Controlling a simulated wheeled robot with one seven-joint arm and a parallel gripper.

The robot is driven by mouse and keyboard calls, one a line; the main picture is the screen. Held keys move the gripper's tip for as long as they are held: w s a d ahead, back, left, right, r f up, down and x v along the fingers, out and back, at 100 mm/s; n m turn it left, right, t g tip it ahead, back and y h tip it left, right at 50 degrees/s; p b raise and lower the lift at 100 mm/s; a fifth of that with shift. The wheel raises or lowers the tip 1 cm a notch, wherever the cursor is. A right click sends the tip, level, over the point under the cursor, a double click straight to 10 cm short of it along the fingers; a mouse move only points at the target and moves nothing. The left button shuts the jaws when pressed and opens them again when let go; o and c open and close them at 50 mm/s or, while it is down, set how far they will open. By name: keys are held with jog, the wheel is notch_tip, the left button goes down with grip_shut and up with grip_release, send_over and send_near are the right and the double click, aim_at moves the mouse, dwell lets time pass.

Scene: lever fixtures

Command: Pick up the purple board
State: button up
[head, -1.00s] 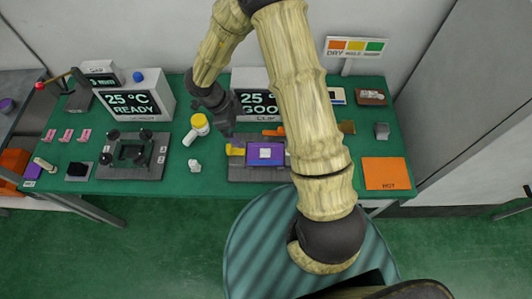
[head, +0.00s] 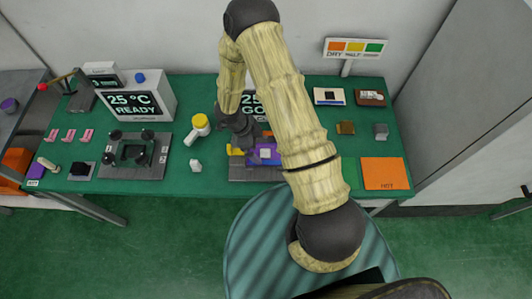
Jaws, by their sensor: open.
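The purple board (head: 267,155) lies on a dark grey fixture (head: 240,173) in the middle of the green table, with a pale square on its top. A yellow part (head: 236,150) of the fixture shows at the board's left. My gripper (head: 250,146) is at the board's upper left side, pointing down, and appears open. My arm hides the right end of the board and fixture. The fingertips are small and dark, so I cannot tell whether they touch the board.
A display reading 25 °C READY (head: 137,102) stands at the back left, and a second is mostly behind my arm. A fixture with black knobs (head: 133,155) lies left. An orange HOT pad (head: 384,173) lies right.

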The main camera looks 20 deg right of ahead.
aim_at(265, 153)
jog(key=shift+s+d+f+p, duration=0.2)
jog(key=shift+f+p, duration=0.15)
jog(key=shift+f, duration=0.1)
jog(key=shift+p+x, duration=0.5)
jog(key=shift+x, duration=1.55)
jog(key=shift+s, duration=0.1)
jog(key=c, duration=0.9)
jog(key=shift+c, duration=0.2)
jog(key=shift+r, duration=0.15)
notch_tip(265, 153, up, 10)
jog(key=b, duration=0.1)
